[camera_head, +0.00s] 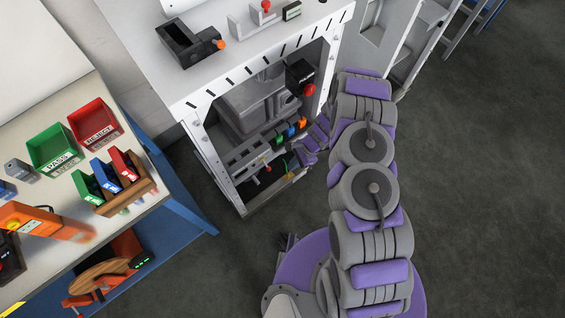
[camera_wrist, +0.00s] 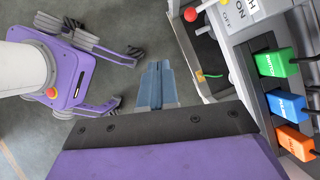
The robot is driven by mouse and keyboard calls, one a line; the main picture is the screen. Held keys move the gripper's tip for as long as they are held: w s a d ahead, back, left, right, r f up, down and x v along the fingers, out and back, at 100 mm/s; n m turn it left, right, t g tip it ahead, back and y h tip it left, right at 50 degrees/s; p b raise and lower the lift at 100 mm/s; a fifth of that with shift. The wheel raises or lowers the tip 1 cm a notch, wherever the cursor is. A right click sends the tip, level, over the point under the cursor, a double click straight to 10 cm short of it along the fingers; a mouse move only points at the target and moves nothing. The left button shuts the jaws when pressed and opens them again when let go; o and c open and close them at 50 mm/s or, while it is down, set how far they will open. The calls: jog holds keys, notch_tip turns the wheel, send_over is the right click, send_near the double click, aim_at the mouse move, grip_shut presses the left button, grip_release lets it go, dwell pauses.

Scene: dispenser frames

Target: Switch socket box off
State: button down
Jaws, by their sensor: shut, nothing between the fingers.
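The socket box (camera_head: 247,158) is a grey strip low inside the white frame, with green, blue and orange plugs in it. Its grey housing (camera_wrist: 245,38) shows at the right of the wrist view, with OFF and ON lettering. A lever with a red knob (camera_wrist: 190,14) sticks out beside the lettering; a small red knob (camera_head: 267,169) shows at the box's front in the head view. I cannot tell which position the lever is in. My gripper (camera_wrist: 157,68) is shut and empty, apart from the knob. In the head view my gripper (camera_head: 306,153) is beside the plugs.
The white frame's post (camera_head: 214,165) and top (camera_head: 240,60) surround the box. A black unit with a red knob (camera_head: 310,89) is mounted above the plugs. A green wire (camera_wrist: 208,75) hangs near the box. A table with bins (camera_head: 50,150) stands left; the floor at right is clear.

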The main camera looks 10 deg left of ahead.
jog(key=s+d+r+p, duration=0.1)
jog(key=d+r, duration=0.2)
jog(key=d, duration=0.3)
jog(key=shift+r, duration=0.2)
jog(key=shift+d, duration=0.2)
jog(key=shift+r, duration=0.1)
jog(key=s+r+n, duration=0.3)
jog(key=r+n, duration=0.4)
jog(key=r, duration=2.4)
jog(key=s+d+r+n+h, duration=0.1)
jog(key=s+d+r, duration=0.3)
jog(key=s, duration=0.3)
jog(key=s+d+r+n+t+h, duration=0.1)
jog(key=s+d+r+h, duration=0.1)
jog(key=s+d+r, duration=0.2)
jog(key=s+d+r+n+h, duration=0.2)
jog(key=s+d+r, duration=0.2)
jog(key=s+r, duration=0.4)
jog(key=s, duration=0.3)
jog(key=shift+s+r+t, duration=0.25)
jog(key=shift+t, duration=0.05)
